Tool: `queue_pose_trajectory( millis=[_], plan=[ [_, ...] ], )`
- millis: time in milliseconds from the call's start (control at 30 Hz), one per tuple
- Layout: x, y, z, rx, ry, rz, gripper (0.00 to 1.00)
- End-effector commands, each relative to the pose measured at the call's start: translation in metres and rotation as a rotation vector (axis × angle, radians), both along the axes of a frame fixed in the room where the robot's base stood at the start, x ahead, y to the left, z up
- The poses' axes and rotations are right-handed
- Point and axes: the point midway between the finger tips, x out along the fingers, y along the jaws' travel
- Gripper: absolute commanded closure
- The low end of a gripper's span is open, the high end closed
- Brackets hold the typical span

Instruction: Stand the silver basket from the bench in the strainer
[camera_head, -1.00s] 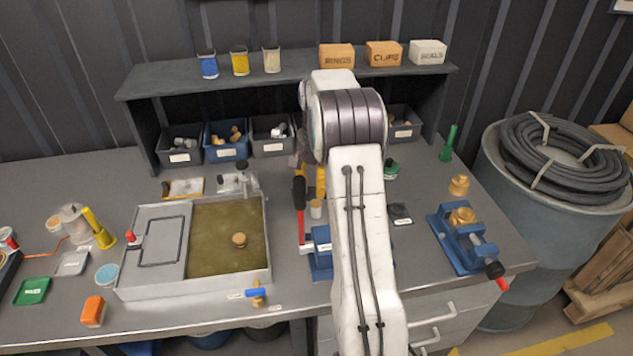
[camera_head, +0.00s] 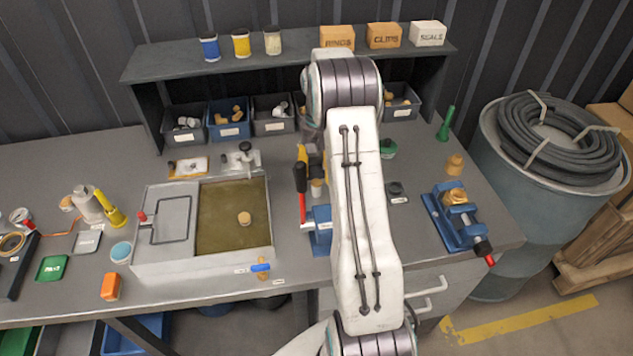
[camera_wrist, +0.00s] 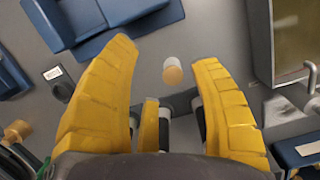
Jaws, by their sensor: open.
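My gripper (camera_wrist: 165,57) is open, with its yellow fingers spread and nothing held between them. It points down over the bench (camera_wrist: 215,25). In the head view it is mostly hidden behind my arm. A small pale cylinder with a tan top (camera_wrist: 172,72) stands on the bench below, between the fingertips in the picture; it also shows in the head view (camera_head: 317,188). I cannot make out the silver basket for certain. A grey-white cylinder (camera_head: 88,204) stands at the bench's left. I cannot identify the strainer for certain; my arm hides part of the bench.
A tank of murky liquid (camera_head: 155,262) stands left of my arm. A red-handled tool (camera_head: 300,180) and a blue fixture (camera_head: 320,230) are close by my arm. A blue vise (camera_head: 455,222) is at the right. Bins (camera_head: 185,140) line the back under a shelf (camera_head: 165,65).

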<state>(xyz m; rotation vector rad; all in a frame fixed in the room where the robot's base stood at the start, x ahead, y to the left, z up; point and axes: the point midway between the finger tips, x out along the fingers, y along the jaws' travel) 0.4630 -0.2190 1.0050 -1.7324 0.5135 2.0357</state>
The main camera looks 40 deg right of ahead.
Motion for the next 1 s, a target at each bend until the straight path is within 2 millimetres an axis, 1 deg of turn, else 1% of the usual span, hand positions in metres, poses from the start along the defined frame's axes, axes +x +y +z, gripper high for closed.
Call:
queue_pose_trajectory(
  millis=[233,500,700,900,1000],
  plan=[
    [0.002,-0.001,-0.016,0.051,-0.054,0.479,0.43],
    [0.009,-0.005,-0.024,0.081,-0.122,1.080,0.43],
    [0.018,-0.010,-0.025,0.084,-0.156,1.513,0.43],
    [0.024,-0.013,-0.025,0.085,-0.165,1.860,0.43],
    [0.025,-0.014,-0.025,0.090,-0.165,1.983,0.43]
  ],
)
